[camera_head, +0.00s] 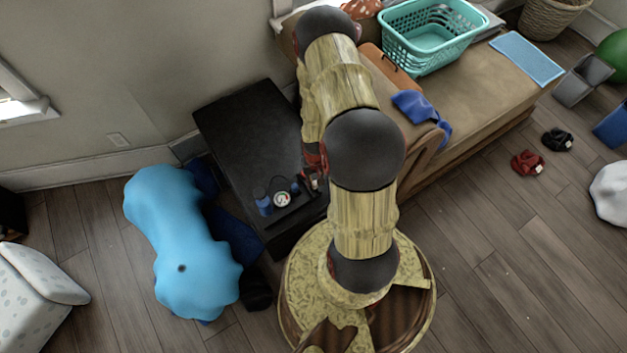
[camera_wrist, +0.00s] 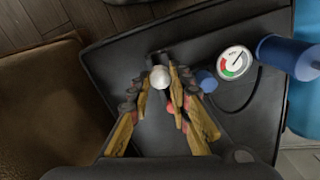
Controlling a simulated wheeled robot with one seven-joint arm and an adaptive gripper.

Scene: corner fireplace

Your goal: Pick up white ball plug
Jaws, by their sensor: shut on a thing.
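The white ball plug (camera_wrist: 160,77) shows in the wrist view as a small pale ball between the fingertips of my gripper (camera_wrist: 160,86). My gripper is shut on it, low over the black table (camera_wrist: 118,62). A dark piece lies just beyond and under the ball, and I cannot tell whether it touches it. In the head view my gripper (camera_head: 314,180) is over the right side of the black table (camera_head: 240,112), mostly hidden by my arm, and the ball cannot be made out.
A round gauge (camera_wrist: 235,62) and a blue cylinder (camera_wrist: 288,57) are right of my gripper in the wrist view. A light blue beanbag-like shape (camera_head: 180,240) lies left of the table. A couch (camera_head: 475,85) with a teal basket (camera_head: 430,38) stands right.

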